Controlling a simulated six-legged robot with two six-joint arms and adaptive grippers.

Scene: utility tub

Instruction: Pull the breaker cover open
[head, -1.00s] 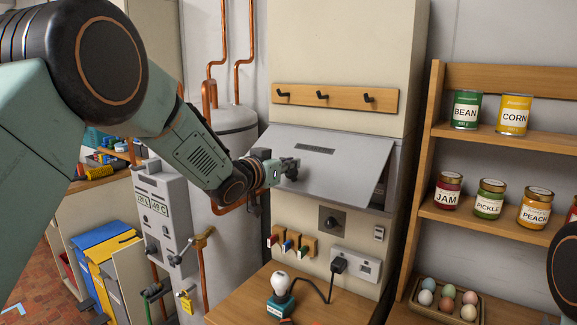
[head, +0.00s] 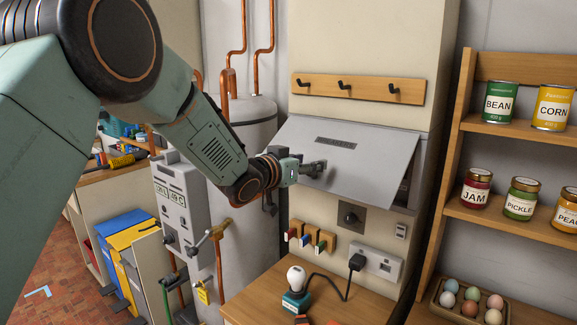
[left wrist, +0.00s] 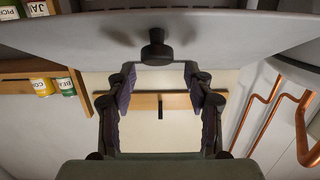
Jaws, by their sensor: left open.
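The breaker cover (head: 365,165) is a flat grey panel with a dark label, in the middle of the head view. It slants out from the cream wall, and a gap shows at its right side. My left gripper (head: 315,167) is in front of the cover's left part. In the left wrist view the cover (left wrist: 230,28) spans the top, with a dark round knob (left wrist: 156,52) on it. My left gripper's two fingers (left wrist: 159,76) are open, one on each side just short of the knob, with nothing between them. The right gripper is out of view.
Below the cover are a dark switch (head: 351,217), coloured key tags (head: 310,237) and a socket (head: 375,262) with a plug. A hook rail (head: 358,88) is above. A shelf (head: 500,130) with cans and jars stands right; copper pipes (head: 232,60) run left.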

